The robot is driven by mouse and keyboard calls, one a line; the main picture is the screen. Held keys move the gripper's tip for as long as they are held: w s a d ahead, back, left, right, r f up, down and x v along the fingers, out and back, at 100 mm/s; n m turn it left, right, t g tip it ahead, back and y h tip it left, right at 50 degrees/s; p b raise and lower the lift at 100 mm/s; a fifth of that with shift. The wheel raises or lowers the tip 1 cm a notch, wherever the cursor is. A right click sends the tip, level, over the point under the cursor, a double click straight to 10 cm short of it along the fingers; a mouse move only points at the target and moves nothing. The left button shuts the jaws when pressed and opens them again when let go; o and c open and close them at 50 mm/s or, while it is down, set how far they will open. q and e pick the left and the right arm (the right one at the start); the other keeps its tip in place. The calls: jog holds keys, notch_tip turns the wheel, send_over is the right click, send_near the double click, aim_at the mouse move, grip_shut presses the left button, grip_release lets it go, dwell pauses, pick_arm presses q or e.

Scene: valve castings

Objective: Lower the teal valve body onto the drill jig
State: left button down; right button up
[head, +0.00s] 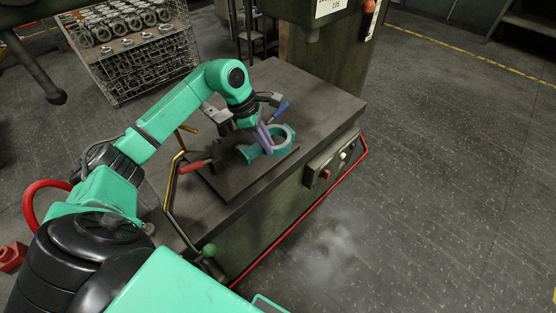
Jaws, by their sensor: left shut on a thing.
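The teal valve body (285,136), a ring-shaped casting, is at the machine table's middle. My left gripper (267,147), with purple-grey fingers, is shut on its left side. The drill jig (240,184) is a dark flat plate on the table, with a red-handled clamp (192,166) at its left and a blue-handled clamp (279,109) at its back. The valve body is over the jig's right part; I cannot tell whether it touches. My wrist and the fingers hide part of the jig's middle. My right gripper is not in view.
The jig sits on a dark machine table (325,98) with a drill column (330,50) behind. A yellow bent rod (172,180) and a green-knobbed lever (209,250) stand at the front left. A wire crate (150,75) of castings is at the back left. The right floor is clear.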

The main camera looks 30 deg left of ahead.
pick_arm(q)
jog(key=w+a+r+n+t+y, duration=0.2)
jog(key=a+r+n, duration=0.1)
jog(key=a+n, duration=0.45)
jog(key=f, duration=0.1)
jog(key=a+f+n+b, duration=0.1)
jog(key=f, duration=0.1)
jog(key=a+f+n+y, duration=0.1)
jog(key=f, duration=0.1)
jog(key=shift+w+f+n+t, duration=0.15)
jog(key=shift+w+n+t, duration=0.1)
jog(key=shift+w+t, duration=0.05)
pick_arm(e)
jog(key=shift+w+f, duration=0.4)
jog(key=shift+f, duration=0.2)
pick_arm(q)
notch_tip(320, 180, down, 4)
jog(key=n+b, duration=0.1)
jog(key=b, duration=0.1)
jog(key=shift+w+d+n+b, duration=0.1)
jog(key=shift+w+n+b, duration=0.05)
jog(key=shift+n+b, duration=0.2)
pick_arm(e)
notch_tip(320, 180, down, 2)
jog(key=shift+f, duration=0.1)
pick_arm(q)
jog(key=shift+d+r, duration=0.1)
jog(key=shift+r, duration=0.1)
